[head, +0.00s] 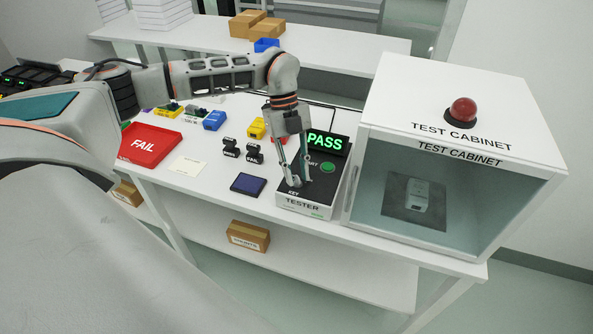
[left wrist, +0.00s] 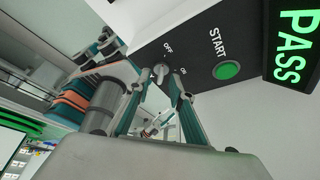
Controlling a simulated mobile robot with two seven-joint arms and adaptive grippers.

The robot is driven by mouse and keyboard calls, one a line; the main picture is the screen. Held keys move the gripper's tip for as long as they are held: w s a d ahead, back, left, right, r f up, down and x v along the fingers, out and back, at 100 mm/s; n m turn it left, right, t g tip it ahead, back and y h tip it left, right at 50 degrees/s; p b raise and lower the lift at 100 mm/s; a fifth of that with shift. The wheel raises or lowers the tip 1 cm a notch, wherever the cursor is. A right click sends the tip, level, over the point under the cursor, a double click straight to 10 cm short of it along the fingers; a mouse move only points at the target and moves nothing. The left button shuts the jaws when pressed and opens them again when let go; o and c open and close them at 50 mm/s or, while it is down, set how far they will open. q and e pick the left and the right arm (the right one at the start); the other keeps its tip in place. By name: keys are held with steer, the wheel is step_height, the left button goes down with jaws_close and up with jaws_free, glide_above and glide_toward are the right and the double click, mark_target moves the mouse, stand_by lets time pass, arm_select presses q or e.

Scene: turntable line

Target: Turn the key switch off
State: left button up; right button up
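The key switch (left wrist: 160,71) is a small metallic key on the tester's dark panel, beside the OFF and ON labels. I cannot tell clearly which label it points to. The tester (head: 307,205) is a box with a green START button (left wrist: 229,70) and a screen (head: 326,142) reading PASS in green. My left gripper (head: 297,182) points down at the KEY end of the panel. In the left wrist view its fingers stand on either side of the key and look apart; contact is not clear. In the head view the fingers hide the key. My right gripper is out of view.
A white test cabinet (head: 393,110) with a red lamp (head: 462,110) stands close right of the tester. To the left lie a dark blue pad (head: 248,184), black stamps (head: 253,152) and a red FAIL tray (head: 150,145). Blue and yellow parts lie behind.

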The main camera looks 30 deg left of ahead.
arm_select(q)
jaws_close()
steer(key=shift+r+m+p, duration=0.15)
steer(key=shift+m+p, duration=0.15)
steer(key=shift+p, duration=0.35)
steer(key=shift+w, duration=0.1)
jaws_free()
steer(key=v, duration=1.1)
steer(key=shift+w+r, duration=0.3)
steer(key=shift+g, duration=0.3)
